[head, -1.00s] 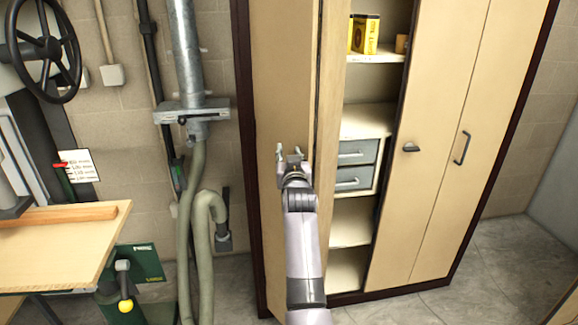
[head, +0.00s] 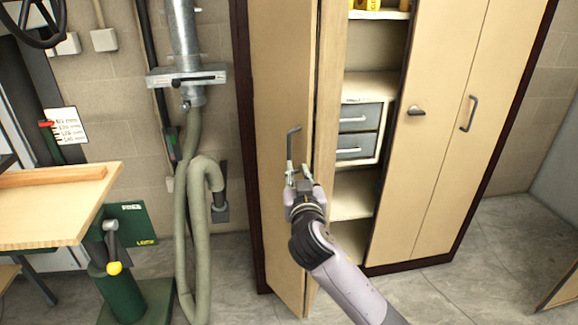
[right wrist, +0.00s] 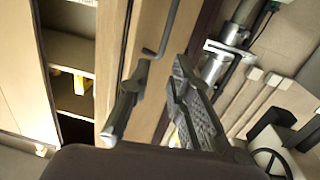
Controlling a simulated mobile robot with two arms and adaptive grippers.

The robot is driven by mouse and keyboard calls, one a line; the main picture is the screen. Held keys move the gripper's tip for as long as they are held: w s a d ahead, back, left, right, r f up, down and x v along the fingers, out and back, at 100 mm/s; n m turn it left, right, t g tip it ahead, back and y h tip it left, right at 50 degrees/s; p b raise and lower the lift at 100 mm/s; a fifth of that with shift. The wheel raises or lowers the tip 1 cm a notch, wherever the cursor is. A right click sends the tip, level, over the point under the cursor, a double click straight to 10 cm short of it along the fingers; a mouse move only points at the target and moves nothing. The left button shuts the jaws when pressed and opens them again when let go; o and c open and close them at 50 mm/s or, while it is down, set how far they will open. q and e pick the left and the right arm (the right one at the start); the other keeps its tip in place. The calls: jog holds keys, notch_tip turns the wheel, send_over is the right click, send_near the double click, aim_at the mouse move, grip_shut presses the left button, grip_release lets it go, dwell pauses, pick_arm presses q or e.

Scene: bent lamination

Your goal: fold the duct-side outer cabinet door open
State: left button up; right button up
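The duct-side outer cabinet door (head: 275,75) is a tan panel beside the dark left frame, with a narrow tan leaf (head: 327,110) at its right edge; the pair stands partly folded. Its dark bar handle (head: 291,145) is upright near that edge. My right gripper (head: 303,174) is just below and beside the handle. In the right wrist view my right gripper's fingers (right wrist: 158,98) are spread and empty, with the handle (right wrist: 167,28) just past their tips. I cannot tell whether a fingertip touches it. My left gripper is not in view.
The open bay shows shelves and grey drawers (head: 358,132). The right door pair (head: 445,130) is closed. A metal duct (head: 185,45) and green hose (head: 183,230) stand left of the cabinet, beyond a strip of wall. A wooden machine table (head: 55,210) is at far left.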

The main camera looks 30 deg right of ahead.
aim_at(289, 152)
pick_arm(q)
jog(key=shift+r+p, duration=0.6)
jog(key=shift+p, duration=0.45)
pick_arm(e)
jog(key=x, duration=0.5)
jog(key=f+x, duration=0.1)
jog(key=x, duration=0.4)
jog(key=a+f+x, duration=0.1)
jog(key=x, duration=0.4)
jog(key=shift+w, duration=0.15)
grip_shut()
